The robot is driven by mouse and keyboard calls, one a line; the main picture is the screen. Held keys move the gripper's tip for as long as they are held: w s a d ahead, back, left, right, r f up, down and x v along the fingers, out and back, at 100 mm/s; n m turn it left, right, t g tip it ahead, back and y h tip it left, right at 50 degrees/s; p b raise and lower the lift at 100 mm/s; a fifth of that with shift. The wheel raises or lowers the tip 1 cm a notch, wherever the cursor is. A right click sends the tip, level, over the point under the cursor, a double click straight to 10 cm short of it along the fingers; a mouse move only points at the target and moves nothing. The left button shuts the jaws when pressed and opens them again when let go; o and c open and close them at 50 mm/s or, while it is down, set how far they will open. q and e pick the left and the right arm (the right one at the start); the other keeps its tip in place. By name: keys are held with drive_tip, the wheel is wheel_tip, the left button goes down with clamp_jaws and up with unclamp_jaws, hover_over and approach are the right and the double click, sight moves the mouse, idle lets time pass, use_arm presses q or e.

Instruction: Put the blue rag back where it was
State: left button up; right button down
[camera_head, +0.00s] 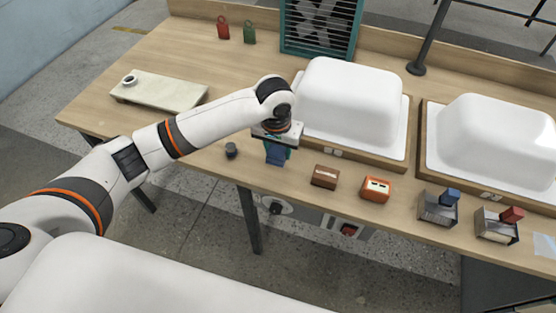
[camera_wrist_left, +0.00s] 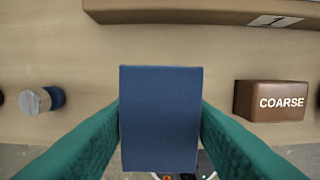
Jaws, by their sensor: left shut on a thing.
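The blue rag (camera_head: 275,157), a dark blue, flat-faced block-like piece, is between the teal fingers of my left gripper (camera_head: 278,146). The gripper is shut on it near the table's front edge, in front of the left white tub shell. In the left wrist view the rag (camera_wrist_left: 160,120) fills the middle, with a teal finger on each side. I cannot tell whether it touches the table. My right gripper is not in view.
A brown COARSE block (camera_head: 325,177) and an orange block (camera_head: 376,189) lie to the right, a small dark cylinder (camera_head: 231,150) to the left. White tub shells (camera_head: 355,100) stand behind. Metal holders (camera_head: 438,208) with blue and red pieces stand farther right. A pale board (camera_head: 160,92) lies left.

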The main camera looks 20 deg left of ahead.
sight(276, 152)
use_arm(q)
drive_tip(key=shift+f, duration=2.5)
drive_tip(key=shift+f, duration=0.15)
drive_tip(key=o, duration=0.9)
drive_tip(key=r, duration=0.4)
drive_tip(key=s+r, duration=0.1)
drive_tip(key=r, duration=0.7)
drive_tip(key=shift+s+r, duration=0.15)
drive_tip(key=shift+s, duration=0.1)
